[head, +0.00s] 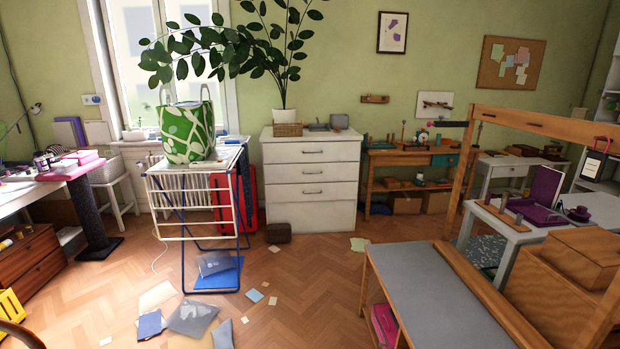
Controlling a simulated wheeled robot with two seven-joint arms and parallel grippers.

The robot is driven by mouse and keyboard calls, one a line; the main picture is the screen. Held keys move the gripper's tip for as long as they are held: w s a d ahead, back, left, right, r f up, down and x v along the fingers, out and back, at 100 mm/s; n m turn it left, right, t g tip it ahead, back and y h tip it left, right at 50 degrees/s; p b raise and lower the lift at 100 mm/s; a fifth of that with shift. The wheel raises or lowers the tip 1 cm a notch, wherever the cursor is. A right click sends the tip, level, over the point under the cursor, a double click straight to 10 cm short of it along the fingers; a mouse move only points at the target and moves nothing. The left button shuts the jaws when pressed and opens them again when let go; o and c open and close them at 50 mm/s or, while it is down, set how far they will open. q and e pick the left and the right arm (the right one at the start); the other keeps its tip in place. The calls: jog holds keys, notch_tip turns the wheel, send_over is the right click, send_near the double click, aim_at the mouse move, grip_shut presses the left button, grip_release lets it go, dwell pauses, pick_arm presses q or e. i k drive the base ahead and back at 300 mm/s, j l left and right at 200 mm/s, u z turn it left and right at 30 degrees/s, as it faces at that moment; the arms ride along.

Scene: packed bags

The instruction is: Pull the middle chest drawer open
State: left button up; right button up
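The white chest of drawers (270,190) stands against the green back wall, near the middle of the head view. Neither of my grippers is in view.
A drying rack (195,208) with a green patterned bag (187,130) stands left of the chest. A dark box (278,232) is on the floor by the chest's left foot. Papers and folders (193,317) litter the floor. A grey-topped bench (430,290) fills the right foreground.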

aim_at(323, 172)
jog(key=i+u, duration=0.3)
jog(key=i, duration=1.9)
